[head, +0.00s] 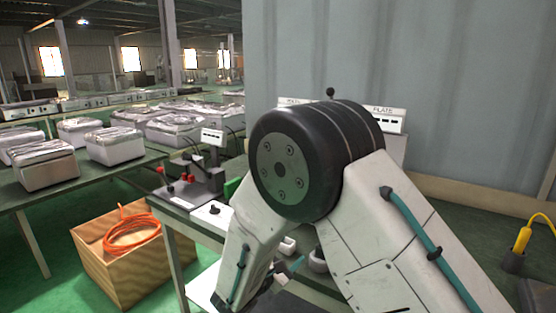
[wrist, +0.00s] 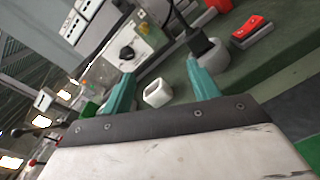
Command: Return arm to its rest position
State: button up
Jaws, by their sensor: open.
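My gripper (wrist: 160,70) is open in the wrist view, with its two teal fingers spread apart and nothing held between them. A small white square cup (wrist: 158,93) shows between the fingers, on the green bench surface beyond. In the head view my arm is folded in front of the camera, its large black joint in the middle. There, my gripper (head: 288,270) is low in the picture, mostly hidden by my arm, above the workbench.
The workbench (head: 176,215) carries a device with a black knob (head: 214,209). In the wrist view a red switch (wrist: 250,27) and a grey round holder (wrist: 210,64) lie near the fingers. A wooden crate (head: 112,275) with an orange hose (head: 132,233) stands left. A grey wall (head: 450,90) is behind.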

jog(key=s+d+r+m+g, duration=0.4)
jog(key=s+d+m+g, duration=0.25)
jog(key=s+d, duration=0.25)
jog(key=s+d+r+m+g, duration=0.4)
jog(key=s+d+m+g, duration=0.2)
jog(key=s+d+g, duration=0.25)
jog(key=s+d+r+m+t+y, duration=0.1)
jog(key=s+d+r+m+y, duration=0.2)
jog(key=s, duration=0.6)
jog(key=s+d+r+m+t+y, duration=0.1)
jog(key=s+d+r+m+y, duration=0.2)
jog(key=s+r+m+y, duration=0.4)
jog(key=shift+s+d+r, duration=0.15)
jog(key=shift+s+r, duration=0.4)
jog(key=shift+s, duration=0.8)
